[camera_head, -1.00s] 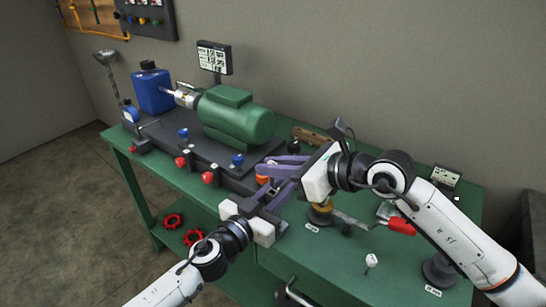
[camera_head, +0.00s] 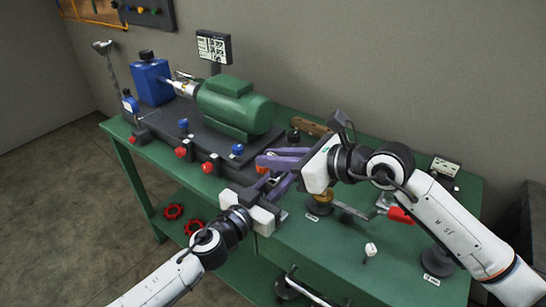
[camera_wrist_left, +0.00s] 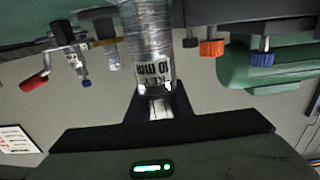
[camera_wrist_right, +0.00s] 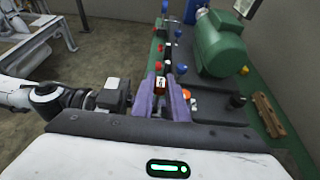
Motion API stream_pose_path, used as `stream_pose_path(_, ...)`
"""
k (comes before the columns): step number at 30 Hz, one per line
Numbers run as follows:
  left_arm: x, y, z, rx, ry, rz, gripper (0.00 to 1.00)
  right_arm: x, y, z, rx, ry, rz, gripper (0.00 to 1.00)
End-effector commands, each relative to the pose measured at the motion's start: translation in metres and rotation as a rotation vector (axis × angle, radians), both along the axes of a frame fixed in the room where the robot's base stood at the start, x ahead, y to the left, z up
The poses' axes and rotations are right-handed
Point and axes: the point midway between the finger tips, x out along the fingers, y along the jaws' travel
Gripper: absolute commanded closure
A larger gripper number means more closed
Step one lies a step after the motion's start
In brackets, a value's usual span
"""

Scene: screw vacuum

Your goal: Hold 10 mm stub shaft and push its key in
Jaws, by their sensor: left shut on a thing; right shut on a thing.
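The 10 mm stub shaft (camera_wrist_left: 148,45) is a shiny metal cylinder with a label reading "KEY 10 mm" in the left wrist view. My left gripper (camera_wrist_left: 155,95) is shut on its labelled end. In the head view my left gripper (camera_head: 262,192) is just below the purple fingers of my right gripper (camera_head: 266,172), very close to them. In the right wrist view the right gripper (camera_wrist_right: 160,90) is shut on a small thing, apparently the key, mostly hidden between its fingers. I cannot tell whether the key touches the shaft.
A green motor (camera_head: 235,106) stands on a dark base with red and blue knobs behind the grippers. A blue canister (camera_head: 152,82) is at the back left. A red-handled tool (camera_head: 400,215) and a small white block (camera_head: 371,249) are on the green bench (camera_head: 330,262) at right.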

Motion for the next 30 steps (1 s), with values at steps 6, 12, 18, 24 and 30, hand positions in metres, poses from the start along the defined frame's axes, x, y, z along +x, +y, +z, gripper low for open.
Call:
stream_pose_path(6,-0.0002,0.0002,-0.0010,0.001,0.002,0.000,1.00,-0.0001,0.0003,0.0001,0.001,-0.001,0.000,1.00)
stream_pose_path(12,-0.0002,0.0002,-0.0010,0.001,0.002,0.000,1.00,-0.0001,0.0003,0.0001,0.000,0.000,0.000,1.00)
stream_pose_path(18,-0.0002,0.0002,-0.0010,0.001,0.002,0.000,1.00,0.0000,0.0002,0.0001,0.000,0.000,0.000,1.00)
stream_pose_path(24,-0.0002,0.0002,-0.0010,0.001,0.002,0.000,1.00,-0.0001,0.0002,-0.0027,0.001,0.001,0.001,1.00)
stream_pose_path(30,-0.0002,0.0002,-0.0010,0.001,0.002,0.000,1.00,0.0000,0.0002,-0.0078,-0.001,0.001,0.001,1.00)
